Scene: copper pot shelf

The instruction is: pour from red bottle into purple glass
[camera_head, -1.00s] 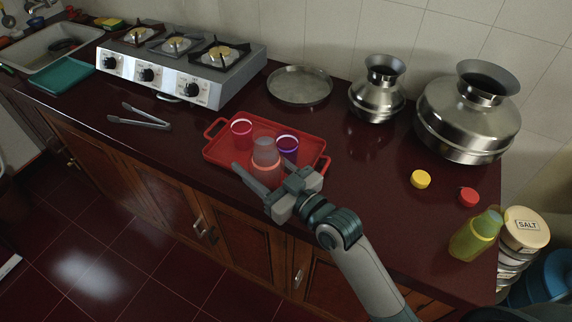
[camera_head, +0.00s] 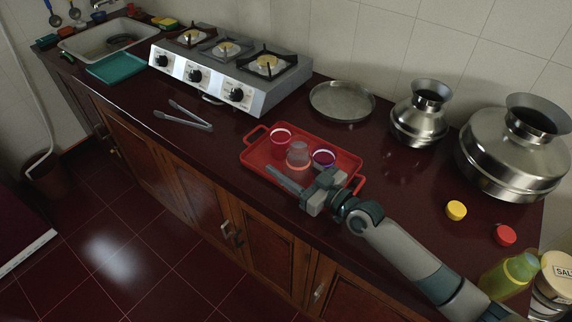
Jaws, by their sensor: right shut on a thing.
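A purple glass (camera_head: 323,159) stands upright on the right part of a red tray (camera_head: 351,162). A red-pink glass (camera_head: 280,142) stands on the tray's left part. Between them and slightly nearer is a clear container with a reddish lower part (camera_head: 298,154). My right gripper (camera_head: 297,176) reaches in from the lower right over the tray's front edge, its fingers around this clear container, shut on it. Whether its base touches the tray is unclear. No plainly red bottle shows; I cannot tell if the clear container is it. My left gripper is not in view.
A yellow lid (camera_head: 456,210) and a red lid (camera_head: 505,235) lie at right, near a yellow-green bottle (camera_head: 508,276). Metal pots (camera_head: 419,117) and a round pan (camera_head: 341,101) stand behind. Tongs (camera_head: 184,115) lie left of the tray, in front of the stove (camera_head: 229,71). Counter left of the tray is mostly clear.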

